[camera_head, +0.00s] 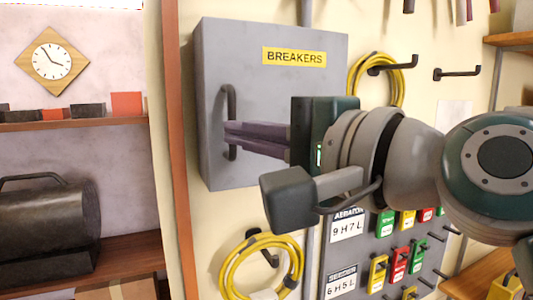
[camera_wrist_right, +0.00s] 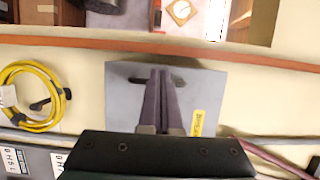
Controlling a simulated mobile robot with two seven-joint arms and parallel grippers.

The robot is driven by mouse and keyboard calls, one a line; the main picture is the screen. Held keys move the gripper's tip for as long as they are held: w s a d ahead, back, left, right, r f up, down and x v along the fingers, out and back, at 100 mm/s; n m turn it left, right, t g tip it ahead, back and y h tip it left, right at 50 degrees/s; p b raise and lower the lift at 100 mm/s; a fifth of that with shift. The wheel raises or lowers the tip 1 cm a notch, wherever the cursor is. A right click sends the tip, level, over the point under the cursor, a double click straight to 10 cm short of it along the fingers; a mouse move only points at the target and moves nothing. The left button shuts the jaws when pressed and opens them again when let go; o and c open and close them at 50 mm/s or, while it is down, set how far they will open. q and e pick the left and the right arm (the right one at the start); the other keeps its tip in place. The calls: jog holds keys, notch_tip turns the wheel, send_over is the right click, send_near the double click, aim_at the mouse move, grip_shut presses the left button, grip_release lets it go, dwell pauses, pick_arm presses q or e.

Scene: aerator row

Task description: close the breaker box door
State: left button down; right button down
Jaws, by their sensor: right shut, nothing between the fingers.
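The grey breaker box door (camera_head: 270,85) carries a yellow BREAKERS label and a dark vertical bar handle (camera_head: 229,95) near its left edge. The door lies flat over the box, and I see no clear gap along its visible edges. My right gripper (camera_head: 228,136) is shut and empty, its purple-grey fingers pointing at the handle and covering its middle. In the right wrist view, the shut fingertips (camera_wrist_right: 161,74) overlap the handle (camera_wrist_right: 141,80) in front of the door (camera_wrist_right: 122,105). I cannot tell whether they touch. My left gripper is out of view.
A coiled yellow hose (camera_head: 375,72) hangs on a hook right of the box, and another (camera_head: 262,262) hangs below. A tag board (camera_head: 352,272) with several coloured tags is below right. A brown post (camera_head: 178,150) stands left of the box.

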jog(key=s+a+b, duration=0.1)
jog(key=s+b, duration=0.1)
jog(key=s, duration=0.5)
jog(key=s+d+f+n+g+h+p, duration=0.25)
jog(key=d+f+h, duration=0.2)
jog(key=f, duration=0.25)
jog(key=s+d+f+n+g+h+p, duration=0.1)
jog(key=s+d+f+n+h, duration=0.2)
jog(key=d+f, duration=0.35)
jog(key=s+d+f+n+g+h+p, duration=0.2)
jog(key=s+d+f+n+g+h, duration=0.3)
jog(key=s+d, duration=0.8)
notch_tip(320, 180, down, 2)
jog(key=shift+s+f+h, duration=0.2)
jog(key=shift+s+h, duration=0.15)
